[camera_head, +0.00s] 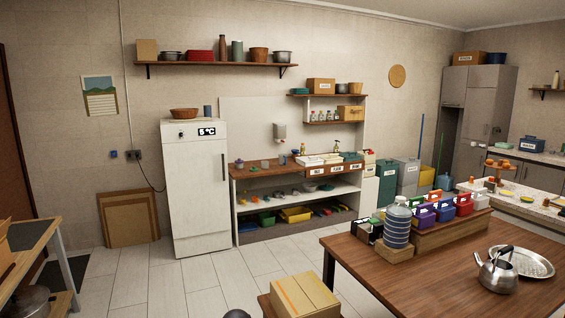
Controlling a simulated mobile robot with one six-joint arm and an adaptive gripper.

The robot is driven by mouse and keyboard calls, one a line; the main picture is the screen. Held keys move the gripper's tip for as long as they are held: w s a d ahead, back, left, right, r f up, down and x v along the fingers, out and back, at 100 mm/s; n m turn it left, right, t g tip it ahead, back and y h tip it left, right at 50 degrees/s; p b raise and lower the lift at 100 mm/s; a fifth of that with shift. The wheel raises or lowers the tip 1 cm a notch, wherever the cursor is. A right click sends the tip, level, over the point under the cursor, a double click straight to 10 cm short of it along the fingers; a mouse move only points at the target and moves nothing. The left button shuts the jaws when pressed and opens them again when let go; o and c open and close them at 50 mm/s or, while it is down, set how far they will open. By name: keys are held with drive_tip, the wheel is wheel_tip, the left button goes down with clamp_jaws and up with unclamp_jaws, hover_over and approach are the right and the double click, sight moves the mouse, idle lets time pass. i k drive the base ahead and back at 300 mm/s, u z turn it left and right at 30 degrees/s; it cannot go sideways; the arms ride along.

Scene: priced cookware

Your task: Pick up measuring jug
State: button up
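I cannot make out a measuring jug for certain. Several small cups or vessels stand on the wooden counter (252,173) by the back wall, but they are too small to tell apart. A shiny metal kettle (497,275) with a dark handle stands on the wooden table at the right, in front of a round metal tray (538,262). My gripper is not in view. A dark rounded shape at the bottom edge is cut off, and I cannot tell what it is.
A large water bottle (397,225) and several coloured boxes stand along the table's (430,278) far side. A cardboard box (304,297) is low in front. A white fridge (196,190) stands at the back. The tiled floor (150,284) at left centre is clear.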

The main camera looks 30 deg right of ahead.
sight(281, 157)
drive_tip(key=z, duration=0.1)
drive_tip(key=i, duration=4.75)
